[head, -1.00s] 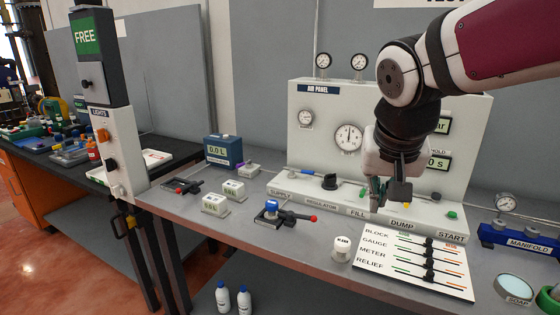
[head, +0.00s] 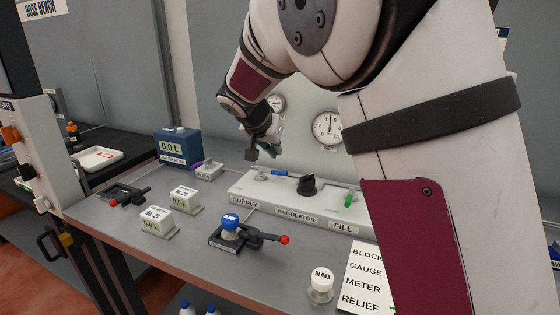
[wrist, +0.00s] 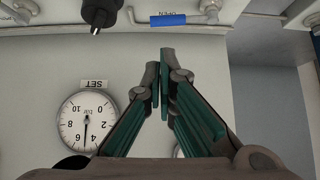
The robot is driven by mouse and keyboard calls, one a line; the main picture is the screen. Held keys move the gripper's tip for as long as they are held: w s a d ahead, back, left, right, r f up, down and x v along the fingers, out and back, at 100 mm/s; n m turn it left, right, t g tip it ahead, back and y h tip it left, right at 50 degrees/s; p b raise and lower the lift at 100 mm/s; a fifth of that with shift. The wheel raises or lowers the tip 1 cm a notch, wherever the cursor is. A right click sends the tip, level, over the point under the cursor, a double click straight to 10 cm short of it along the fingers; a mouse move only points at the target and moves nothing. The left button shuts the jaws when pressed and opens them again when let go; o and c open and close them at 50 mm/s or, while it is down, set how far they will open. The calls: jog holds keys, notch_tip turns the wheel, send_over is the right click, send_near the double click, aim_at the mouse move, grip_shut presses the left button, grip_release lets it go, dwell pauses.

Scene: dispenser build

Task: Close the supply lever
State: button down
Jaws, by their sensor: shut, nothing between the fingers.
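The supply lever has a blue handle (head: 279,172) and sits on the panel's ledge above the SUPPLY label (head: 245,201). In the wrist view the blue handle (wrist: 168,20) lies sideways along its line beside the word OPEN, which appears upside down. My gripper (head: 263,153) is shut and empty, at the upper left of the lever in the head view. In the wrist view its fingertips (wrist: 160,58) are together and point toward the blue handle, with a visible gap between. How far apart they are in depth I cannot tell.
A black regulator knob (head: 307,185) stands right of the lever, and a green-handled valve (head: 348,200) is farther right. A SET gauge (wrist: 86,122) is on the panel face. A blue-capped fixture (head: 230,226) and a BLANK jar (head: 321,285) stand in front. My arm hides the panel's right side.

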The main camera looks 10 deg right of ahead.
aim_at(273, 172)
dwell(0.3)
jog(key=x, duration=1)
jog(key=shift+s, duration=0.1)
jog(key=shift+s+a+m+b, duration=0.15)
jog(key=shift+m+b, duration=0.15)
jog(key=shift+b, duration=0.1)
